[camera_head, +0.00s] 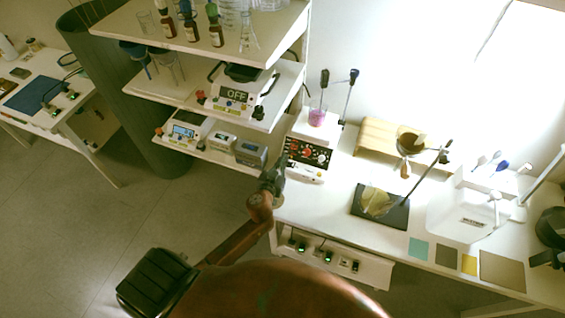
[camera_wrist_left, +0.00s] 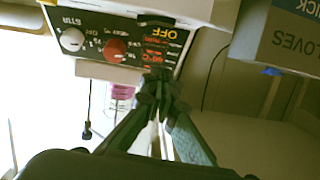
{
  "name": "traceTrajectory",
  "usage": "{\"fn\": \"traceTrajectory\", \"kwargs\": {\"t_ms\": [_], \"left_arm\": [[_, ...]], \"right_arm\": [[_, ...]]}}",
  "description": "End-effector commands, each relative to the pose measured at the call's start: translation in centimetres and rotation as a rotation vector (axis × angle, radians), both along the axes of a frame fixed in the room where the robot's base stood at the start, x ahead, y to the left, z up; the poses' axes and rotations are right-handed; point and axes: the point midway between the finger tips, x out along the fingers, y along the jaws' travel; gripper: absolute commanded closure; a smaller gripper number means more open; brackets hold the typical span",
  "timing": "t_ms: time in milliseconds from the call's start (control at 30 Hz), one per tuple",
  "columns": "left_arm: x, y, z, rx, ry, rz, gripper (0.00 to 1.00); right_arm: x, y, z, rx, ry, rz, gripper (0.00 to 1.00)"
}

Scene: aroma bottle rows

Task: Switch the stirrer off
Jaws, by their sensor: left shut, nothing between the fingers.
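The stirrer (camera_head: 308,154) is a white unit with a black front panel, standing on the bench beside the shelf rack. A beaker of pink liquid (camera_head: 317,117) is on its top. In the left wrist view the panel (camera_wrist_left: 90,50) appears upside down, with a white knob (camera_wrist_left: 72,39) marked STIR, a red knob (camera_wrist_left: 115,49) and a display (camera_wrist_left: 158,36) reading OFF in orange, with red characters beside it. My left gripper (camera_head: 277,168) is shut and empty, just in front of the panel. Its fingertips (camera_wrist_left: 160,80) overlap the display's edge; contact cannot be told.
A shelf rack (camera_head: 200,88) with glassware, bottles and instruments stands left of the stirrer. A box labelled GLOVES (camera_wrist_left: 290,38) is near the gripper.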

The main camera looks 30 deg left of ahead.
Motion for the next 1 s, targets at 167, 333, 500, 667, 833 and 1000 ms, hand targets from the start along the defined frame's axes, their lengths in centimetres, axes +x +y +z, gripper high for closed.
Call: {"fn": "traceTrajectory", "kwargs": {"t_ms": [167,333,500,667,833,1000], "left_arm": [[-4.6,-0.6,0.3,-0.004,0.007,0.002,1.00],[-7.4,-1.0,1.1,-0.002,0.005,0.003,1.00],[-8.9,-1.2,1.5,-0.002,0.006,0.003,1.00],[-9.2,-1.2,1.7,0.000,0.004,0.001,1.00],[-9.1,-1.3,1.6,0.001,0.004,0.001,1.00],[-9.1,-1.3,1.6,0.000,0.004,0.000,1.00]], "right_arm": [[0.3,-0.2,0.0,-0.002,-0.003,0.002,0.61],[0.3,-0.2,0.1,-0.002,-0.004,0.002,0.61],[0.4,-0.2,0.1,-0.002,-0.004,0.002,0.61],[0.4,-0.2,0.1,-0.002,-0.004,0.002,0.61],[0.4,-0.1,0.1,-0.002,-0.004,0.001,0.61],[0.4,0.0,0.1,0.001,-0.005,0.001,0.61]]}}
